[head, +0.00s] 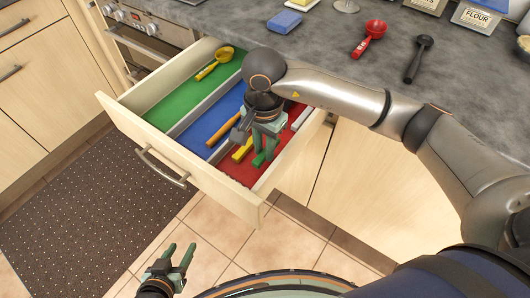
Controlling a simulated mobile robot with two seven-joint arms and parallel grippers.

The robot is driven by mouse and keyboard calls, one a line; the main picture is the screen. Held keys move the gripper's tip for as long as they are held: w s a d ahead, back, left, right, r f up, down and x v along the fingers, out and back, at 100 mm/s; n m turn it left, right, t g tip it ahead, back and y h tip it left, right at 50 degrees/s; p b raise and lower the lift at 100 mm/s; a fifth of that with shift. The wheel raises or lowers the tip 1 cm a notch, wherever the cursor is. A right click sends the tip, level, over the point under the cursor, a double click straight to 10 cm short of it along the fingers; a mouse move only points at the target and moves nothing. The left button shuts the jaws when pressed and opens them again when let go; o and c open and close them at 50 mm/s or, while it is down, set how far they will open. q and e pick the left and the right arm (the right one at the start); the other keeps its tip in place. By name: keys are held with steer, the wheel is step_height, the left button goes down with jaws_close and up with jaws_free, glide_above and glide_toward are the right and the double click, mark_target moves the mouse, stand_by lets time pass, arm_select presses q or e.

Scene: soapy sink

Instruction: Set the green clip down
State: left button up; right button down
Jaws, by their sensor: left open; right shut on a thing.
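My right gripper (263,152) reaches down into the open drawer, over its red compartment (238,172). It is shut on the green clip (266,148), which shows only partly between the fingers. I cannot tell whether the clip touches the compartment floor. The blue compartment (197,135) lies to the left of it, and the green compartment (178,102) is furthest left. My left gripper (179,250) is open and empty, low in front of the drawer, over the tiled floor.
A yellow clip (242,150) and a pale clip (302,119) lie in the red compartment. An orange item (222,127) is in the blue one, a yellow scoop (214,65) in the green one. A red scoop (369,38) and black scoop (418,58) lie on the counter.

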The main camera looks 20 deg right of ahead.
mark_target(264, 153)
steer(key=shift+f, duration=1.6)
steer(key=c, duration=0.8)
jaws_free()
steer(key=shift+o, duration=0.2)
step_height(264, 153, up, 12)
steer(key=shift+r, duration=0.2)
